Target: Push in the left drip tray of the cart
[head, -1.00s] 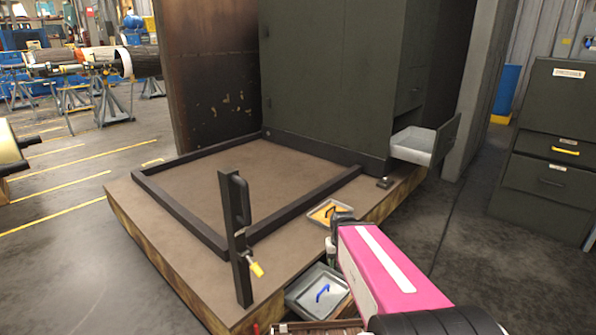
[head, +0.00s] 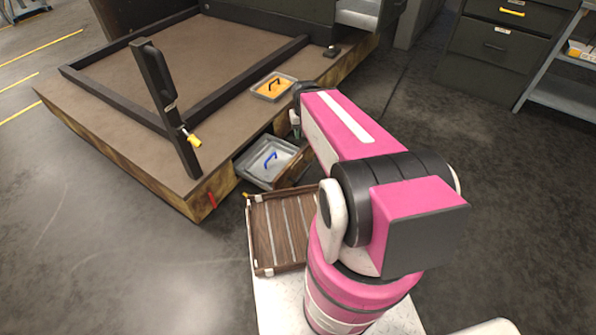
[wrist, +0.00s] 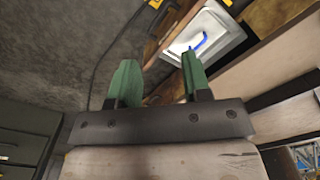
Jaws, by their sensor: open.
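A grey tray with a blue handle (head: 254,172) sits at the front edge of the low wooden platform, sticking out from under its top. It also shows in the wrist view (wrist: 222,52), at upper right. I cannot tell for sure whether this is the left drip tray. A second shallow grey tray with an orange inside and a dark handle (head: 273,87) lies on the platform top. My gripper (wrist: 160,80) is open, its two green fingers apart with nothing between them. The grey tray appears beyond the right finger. In the head view my arm largely hides the gripper.
A dark upright post with a yellow-handled part (head: 178,115) stands at the platform's near side. A brown slatted tray (head: 257,262) is close beside my arm. Dark drawer cabinets (head: 492,45) stand at upper right. The floor right of my arm is clear.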

